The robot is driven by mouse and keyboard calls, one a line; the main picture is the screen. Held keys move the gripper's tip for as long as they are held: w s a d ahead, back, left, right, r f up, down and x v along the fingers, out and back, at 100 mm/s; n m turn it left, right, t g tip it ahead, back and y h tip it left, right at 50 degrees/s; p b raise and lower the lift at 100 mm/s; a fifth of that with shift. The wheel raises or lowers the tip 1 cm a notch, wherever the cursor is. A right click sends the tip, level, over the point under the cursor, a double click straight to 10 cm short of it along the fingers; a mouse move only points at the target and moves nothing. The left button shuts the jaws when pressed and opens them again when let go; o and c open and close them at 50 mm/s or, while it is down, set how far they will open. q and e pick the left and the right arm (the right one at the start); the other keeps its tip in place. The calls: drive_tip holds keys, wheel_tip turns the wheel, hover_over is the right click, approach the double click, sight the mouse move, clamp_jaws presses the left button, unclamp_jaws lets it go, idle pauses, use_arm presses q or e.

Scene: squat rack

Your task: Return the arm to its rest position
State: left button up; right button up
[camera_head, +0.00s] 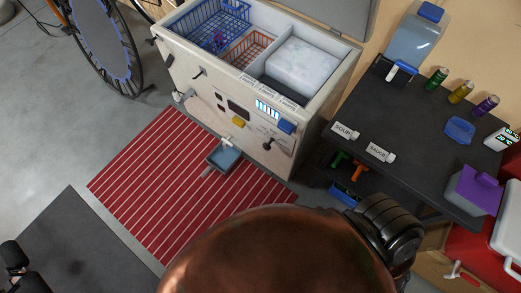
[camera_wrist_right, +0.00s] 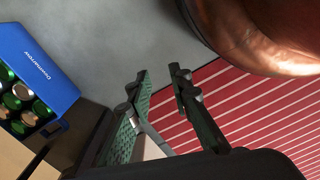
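My right gripper (camera_wrist_right: 160,72) shows in the right wrist view. Its two dark fingers with green pads are apart, with grey floor and part of the red striped mat seen between and behind them. It holds nothing. In the head view a black rounded part of my right arm (camera_head: 388,228) shows at the lower right, beside the dark table; the gripper itself is hidden there.
A white machine (camera_head: 235,105) with wire baskets stands at the back, beyond the red striped mat (camera_head: 150,185). A dark table (camera_head: 400,115) with bottles is at the right. In the wrist view a blue box (camera_wrist_right: 45,70) of cans is at the left.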

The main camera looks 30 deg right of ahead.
idle(0.3)
use_arm(q)
drive_tip(key=w+r+p, duration=0.4)
drive_tip(key=r+p, duration=0.4)
drive_tip(key=p, duration=0.1)
drive_tip(key=shift+r+t, duration=0.4)
use_arm(e)
drive_tip(key=s+d+f, duration=0.2)
drive_tip(key=s+f, duration=0.4)
drive_tip(key=s, duration=0.7)
drive_tip(key=shift+s+d+f+n+t, duration=0.2)
drive_tip(key=shift+s+n+t, duration=0.1)
drive_tip(key=shift+n, duration=0.1)
drive_tip(key=shift+o, duration=0.2)
